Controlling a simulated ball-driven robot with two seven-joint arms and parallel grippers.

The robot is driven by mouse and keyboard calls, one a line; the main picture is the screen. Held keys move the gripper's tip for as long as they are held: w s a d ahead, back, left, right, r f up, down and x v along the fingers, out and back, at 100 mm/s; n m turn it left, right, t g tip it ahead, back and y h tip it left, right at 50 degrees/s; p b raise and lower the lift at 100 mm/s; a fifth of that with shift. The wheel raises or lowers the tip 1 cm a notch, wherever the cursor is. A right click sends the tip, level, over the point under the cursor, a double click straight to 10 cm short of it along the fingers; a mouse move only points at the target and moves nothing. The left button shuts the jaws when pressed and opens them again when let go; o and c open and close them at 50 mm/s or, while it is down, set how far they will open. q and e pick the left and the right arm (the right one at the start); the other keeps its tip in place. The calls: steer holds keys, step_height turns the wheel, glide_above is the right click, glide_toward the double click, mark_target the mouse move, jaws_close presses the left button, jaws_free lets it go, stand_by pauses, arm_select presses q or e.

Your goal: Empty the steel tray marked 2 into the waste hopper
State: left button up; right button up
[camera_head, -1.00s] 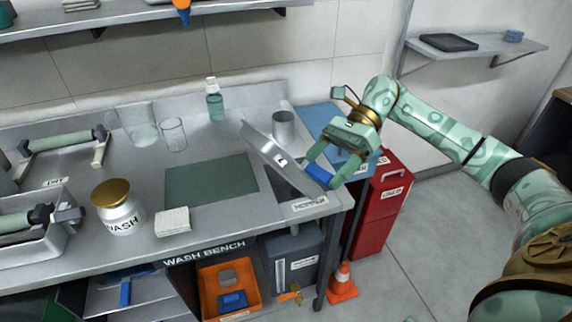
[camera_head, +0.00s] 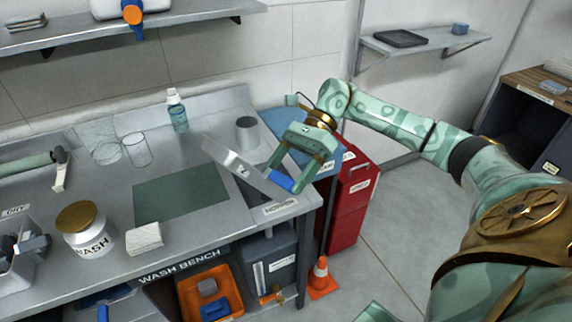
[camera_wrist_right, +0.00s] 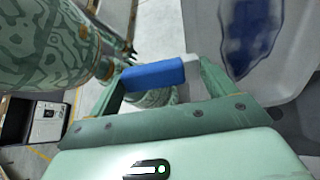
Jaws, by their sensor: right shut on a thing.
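The steel tray marked 2 (camera_head: 228,160) is held tilted over the right end of the wash bench, its far left end higher than its handle end. My right gripper (camera_head: 287,178) is shut on the tray's blue handle (camera_head: 281,181), which also shows between the fingers in the right wrist view (camera_wrist_right: 152,76). The hopper label (camera_head: 281,207) is on the bench's front right edge, just below the tray. The hopper opening is mostly hidden by the tray. In the wrist view a dark blue stain (camera_wrist_right: 243,38) lies on a grey surface; I cannot tell whose. My left gripper is out of view.
A grey cup (camera_head: 247,133) stands behind the tray. A red cabinet (camera_head: 348,205) and cone (camera_head: 321,278) stand right.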

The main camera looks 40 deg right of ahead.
arm_select(q)
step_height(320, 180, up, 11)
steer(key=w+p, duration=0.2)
steer(key=p, duration=0.8)
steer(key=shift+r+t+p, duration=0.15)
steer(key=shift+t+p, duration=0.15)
steer(key=shift+p, duration=0.05)
arm_select(e)
steer(key=s+a+f+t+h, duration=0.1)
steer(key=a+f+h, duration=0.8)
steer(key=f+h, duration=0.2)
steer(key=shift+s+a+f+t, duration=0.2)
steer(key=shift+a+f+t, duration=0.1)
steer(key=shift+a+f, duration=0.1)
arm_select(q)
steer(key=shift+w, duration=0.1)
